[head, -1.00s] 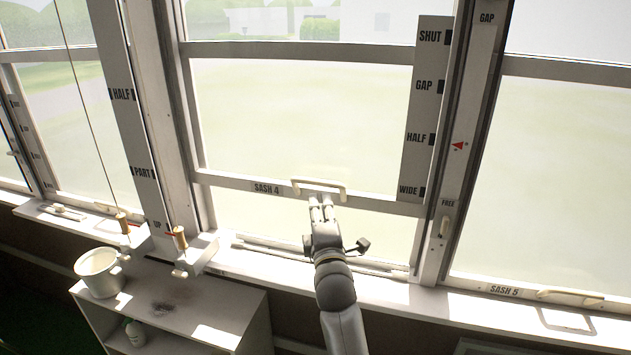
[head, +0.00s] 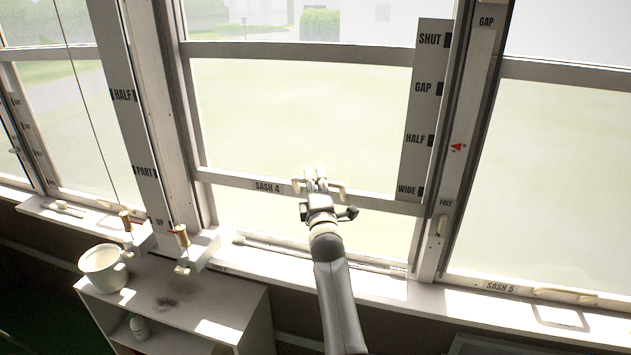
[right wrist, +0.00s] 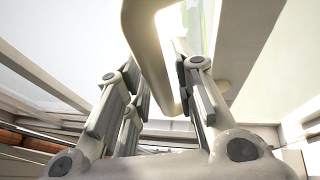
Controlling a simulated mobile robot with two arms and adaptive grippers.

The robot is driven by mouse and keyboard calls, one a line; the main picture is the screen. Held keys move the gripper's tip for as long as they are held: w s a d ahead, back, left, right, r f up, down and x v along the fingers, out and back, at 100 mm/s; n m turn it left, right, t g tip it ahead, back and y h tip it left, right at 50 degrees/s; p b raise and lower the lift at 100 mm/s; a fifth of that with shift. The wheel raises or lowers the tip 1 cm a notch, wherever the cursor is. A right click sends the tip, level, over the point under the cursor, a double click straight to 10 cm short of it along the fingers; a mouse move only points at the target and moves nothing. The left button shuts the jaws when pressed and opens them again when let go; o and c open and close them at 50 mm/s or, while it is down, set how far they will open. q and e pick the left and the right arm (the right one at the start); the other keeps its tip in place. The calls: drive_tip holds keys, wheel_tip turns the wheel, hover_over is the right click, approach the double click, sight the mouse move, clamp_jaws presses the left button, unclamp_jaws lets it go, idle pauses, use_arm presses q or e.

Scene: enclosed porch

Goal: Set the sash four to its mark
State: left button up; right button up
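The strip reads SHUT, GAP, HALF and WIDE from top down. A red arrow (head: 457,147) on the post to its right points left, a little below HALF. My right gripper (head: 316,174) is at the pale sash handle (head: 340,193). In the right wrist view, the handle (right wrist: 153,50) passes between the fingers of my right gripper (right wrist: 160,75), which are apart with gaps beside it. My left gripper is out of view.
A white shelf unit (head: 215,305) with a white pot (head: 102,270) stands at lower left. Cords with brass weights (head: 182,236) hang near the left post. Sash 5 (head: 500,287) is at right. The sill runs below sash 4.

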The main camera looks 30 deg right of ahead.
clamp_jaws()
wheel_tip(320, 180, down, 23)
drive_tip(key=b, duration=1.9)
drive_tip(key=shift+b, duration=0.35)
drive_tip(key=shift+f, duration=0.1)
unclamp_jaws()
drive_tip(key=shift+s, duration=0.1)
